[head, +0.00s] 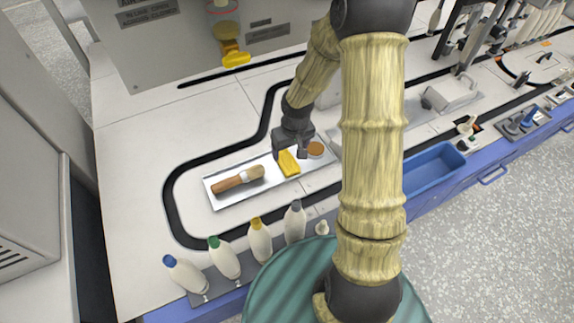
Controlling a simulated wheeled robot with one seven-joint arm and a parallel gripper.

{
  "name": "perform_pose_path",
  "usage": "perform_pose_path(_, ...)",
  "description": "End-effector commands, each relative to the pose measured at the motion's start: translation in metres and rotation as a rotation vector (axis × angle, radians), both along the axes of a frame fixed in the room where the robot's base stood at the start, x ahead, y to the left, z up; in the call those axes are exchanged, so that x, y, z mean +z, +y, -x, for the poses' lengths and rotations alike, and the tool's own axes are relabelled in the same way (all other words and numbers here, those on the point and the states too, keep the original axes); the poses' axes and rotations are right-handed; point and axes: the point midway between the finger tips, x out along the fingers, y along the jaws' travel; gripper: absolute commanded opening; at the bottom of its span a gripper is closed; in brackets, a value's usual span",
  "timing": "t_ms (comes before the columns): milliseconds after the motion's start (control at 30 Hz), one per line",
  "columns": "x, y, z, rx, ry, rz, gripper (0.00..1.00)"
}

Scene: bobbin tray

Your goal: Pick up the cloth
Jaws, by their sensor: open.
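The cloth (289,166) is a small folded yellow piece on the metal tray (218,204). The gripper hides part of the cloth's far end. I cannot tell whether the fingers touch the cloth or hang just above it.
A blue bin (432,170) is at right. The white tabletop left of the tray is clear.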

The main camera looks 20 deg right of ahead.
Motion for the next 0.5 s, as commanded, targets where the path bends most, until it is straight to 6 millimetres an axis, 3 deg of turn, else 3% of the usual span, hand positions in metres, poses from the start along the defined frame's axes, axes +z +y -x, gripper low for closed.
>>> perform_pose_path(500, -0.0122, 0.0042, -0.002, 0.005, -0.001, -0.001, 0.76)
